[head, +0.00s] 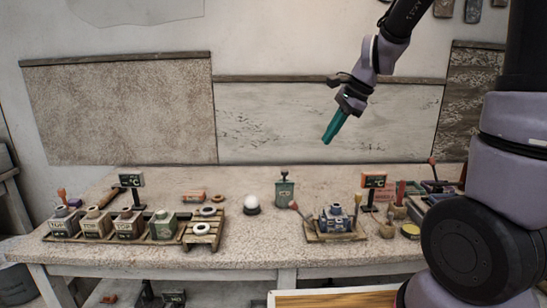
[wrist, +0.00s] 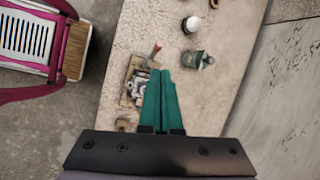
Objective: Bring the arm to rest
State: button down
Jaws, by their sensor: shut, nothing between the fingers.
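My gripper (head: 333,126) is in the air above the workbench (head: 260,238), in front of the wall panels in the head view. Its two teal fingers are together with nothing between them, and they point down and a little left. In the wrist view my gripper (wrist: 163,75) also shows shut and empty, above the bench top. My arm comes down from the upper right of the head view. No finger touches anything that I can see.
A white sphere (head: 251,202) sits on a dark base beside a green canister (head: 284,190). A tray of several bottles (head: 127,223) stands left, and a tray with a blue device (head: 335,221) stands right. A magenta-framed object (wrist: 28,38) is off the bench.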

jog(key=s+d+r+n+t+h, duration=0.1)
jog(key=s+d+r+n, duration=0.3)
jog(key=s, duration=0.4)
jog(key=s+d+r+n+t+h, duration=0.1)
jog(key=s+d+r+n+t, duration=0.2)
jog(key=s+r+n, duration=0.3)
jog(key=shift+s+d+r+n+h, duration=0.35)
jog(key=shift+s+r, duration=0.35)
jog(key=shift+s, duration=0.4)
